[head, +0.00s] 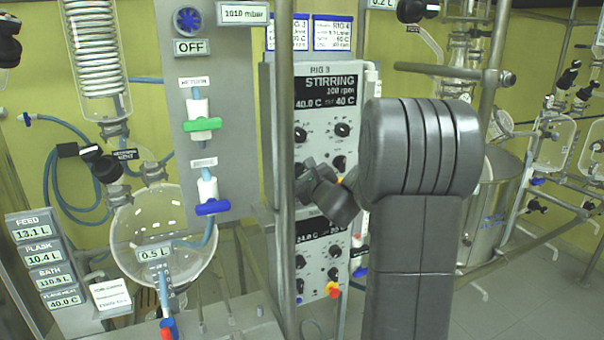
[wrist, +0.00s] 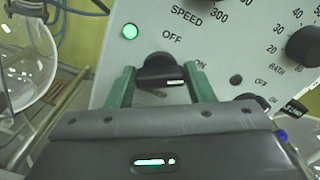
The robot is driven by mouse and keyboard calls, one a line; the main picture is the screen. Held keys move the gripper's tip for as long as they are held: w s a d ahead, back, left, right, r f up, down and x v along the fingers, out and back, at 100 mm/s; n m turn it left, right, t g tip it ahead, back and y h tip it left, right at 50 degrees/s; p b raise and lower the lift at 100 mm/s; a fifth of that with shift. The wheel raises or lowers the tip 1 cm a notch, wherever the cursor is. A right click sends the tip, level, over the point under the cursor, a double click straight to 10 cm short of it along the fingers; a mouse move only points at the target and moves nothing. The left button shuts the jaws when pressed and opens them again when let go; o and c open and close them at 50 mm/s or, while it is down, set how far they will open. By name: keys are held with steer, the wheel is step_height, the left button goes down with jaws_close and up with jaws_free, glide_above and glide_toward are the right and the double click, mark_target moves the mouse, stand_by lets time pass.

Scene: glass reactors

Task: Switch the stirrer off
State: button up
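The Rig 3 control unit (head: 327,120) stands in the middle of the head view; its display (head: 326,89) reads STIRRING, 100 rpm. In the wrist view a black switch knob (wrist: 160,72) sits between OFF above it and ON to its right. A white mark on its bar lies at the right end, on the ON side. A round lamp (wrist: 129,32) beside SPEED is lit green. My gripper (wrist: 161,76) has its two green fingers on either side of this knob, close to its ends. Whether they touch it is unclear. In the head view my arm hides part of the unit.
A metal post (head: 284,170) stands just left of the unit. A round glass flask (head: 160,225) with tubing is farther left.

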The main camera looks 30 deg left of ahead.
steer(key=c, duration=0.4)
steer(key=shift+c, duration=0.2)
steer(key=shift+f+b, duration=0.15)
steer(key=shift+b, duration=0.35)
steer(key=shift+o, duration=0.2)
steer(key=n+b, duration=0.2)
steer(key=b, duration=0.1)
steer(key=shift+f, duration=0.2)
steer(key=n+b, duration=0.2)
steer(key=b, duration=0.2)
steer(key=shift+f+n, duration=0.1)
steer(key=shift+n, duration=0.2)
steer(key=n+b, duration=0.3)
steer(key=b, duration=0.1)
steer(key=shift+s+n+b, duration=0.1)
steer(key=shift+n+b, duration=0.2)
steer(key=shift+b, duration=0.1)
steer(key=n+b, duration=0.1)
steer(key=n, duration=0.1)
steer(key=n+b, duration=0.1)
steer(key=b, duration=0.1)
steer(key=shift+r+n, duration=0.2)
steer(key=shift+n, duration=0.2)
steer(key=shift+c, duration=0.2)
steer(key=shift+b, duration=0.35)
